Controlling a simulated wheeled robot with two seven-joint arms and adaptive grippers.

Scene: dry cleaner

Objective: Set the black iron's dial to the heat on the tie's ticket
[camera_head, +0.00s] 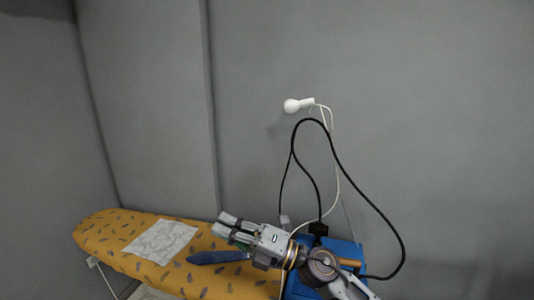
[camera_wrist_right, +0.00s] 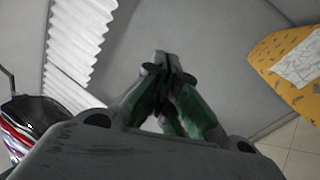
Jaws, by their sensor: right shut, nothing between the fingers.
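My right gripper (camera_head: 224,223) reaches in from the lower right over the ironing board and points left; its fingers are shut and empty. In the right wrist view its fingertips (camera_wrist_right: 168,62) meet, with nothing between them. A dark blue cloth piece (camera_head: 218,257), possibly the tie, lies on the board just below the gripper, partly covered by it. I cannot make out a black iron, its dial or a ticket. A black part (camera_head: 318,229) at the foot of a black cable shows behind my arm, but I cannot tell what it is. My left gripper is not in view.
The yellow patterned ironing board (camera_head: 105,232) bears a white printed sheet or cloth (camera_head: 160,241). A blue object (camera_head: 347,250) is partly hidden by my right arm. A black cable (camera_head: 350,180) loops above it. A white bulb-shaped thing (camera_head: 293,106) with a white cord is near the wall.

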